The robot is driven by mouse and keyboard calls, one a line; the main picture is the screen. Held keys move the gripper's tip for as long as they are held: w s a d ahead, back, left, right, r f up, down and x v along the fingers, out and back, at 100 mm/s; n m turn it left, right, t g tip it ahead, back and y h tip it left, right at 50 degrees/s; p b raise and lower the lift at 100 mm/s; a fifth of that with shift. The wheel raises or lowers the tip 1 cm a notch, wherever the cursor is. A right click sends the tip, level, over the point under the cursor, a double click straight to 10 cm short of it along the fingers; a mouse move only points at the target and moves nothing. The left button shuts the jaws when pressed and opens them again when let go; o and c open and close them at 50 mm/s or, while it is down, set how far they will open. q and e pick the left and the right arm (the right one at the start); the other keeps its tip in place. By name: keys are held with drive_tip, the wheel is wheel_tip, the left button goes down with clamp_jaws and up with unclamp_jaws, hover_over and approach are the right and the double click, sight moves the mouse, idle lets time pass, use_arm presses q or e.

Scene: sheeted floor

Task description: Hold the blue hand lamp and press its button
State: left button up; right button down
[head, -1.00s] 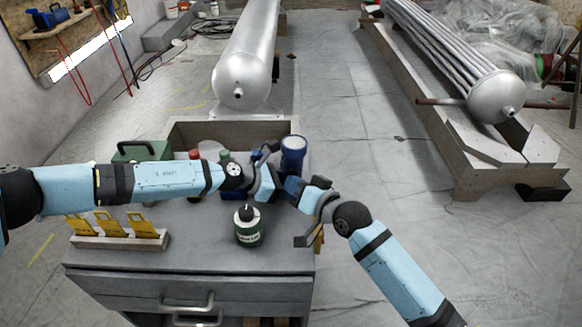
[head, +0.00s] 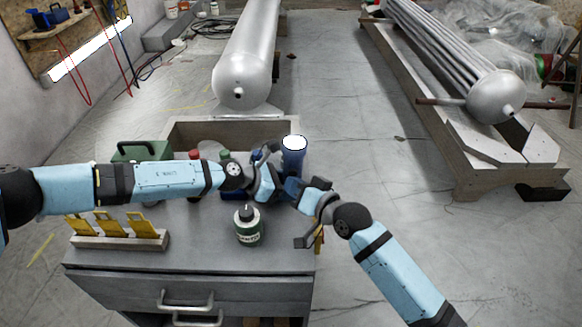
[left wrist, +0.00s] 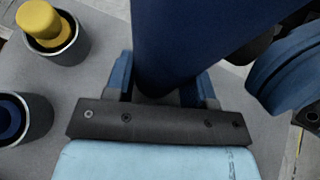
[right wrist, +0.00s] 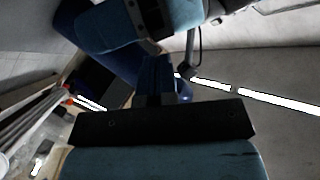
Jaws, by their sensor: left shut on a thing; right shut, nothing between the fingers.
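The blue hand lamp (head: 293,160) is upright above the back right corner of the cabinet top, its round top face glowing white. My left gripper (head: 276,187) is shut on the lamp's body, which fills the upper middle of the left wrist view (left wrist: 195,40). My right gripper (head: 294,190) is shut with nothing between its fingers. Its tips are close against the lamp's near right side; in the right wrist view the closed fingers (right wrist: 156,80) overlap the dark blue body. The button is hidden, so I cannot tell whether the tips touch it.
A green-labelled bottle (head: 249,226) stands in front of the grippers on the grey cabinet (head: 200,258). A rack of yellow tags (head: 120,241) is front left. A green case (head: 142,151) and an open box (head: 190,132) are behind. Floor right of the cabinet is clear.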

drive_tip(key=shift+s, duration=0.3)
drive_tip(key=s, duration=0.6)
idle(0.4)
use_arm(q)
drive_tip(key=o, duration=1)
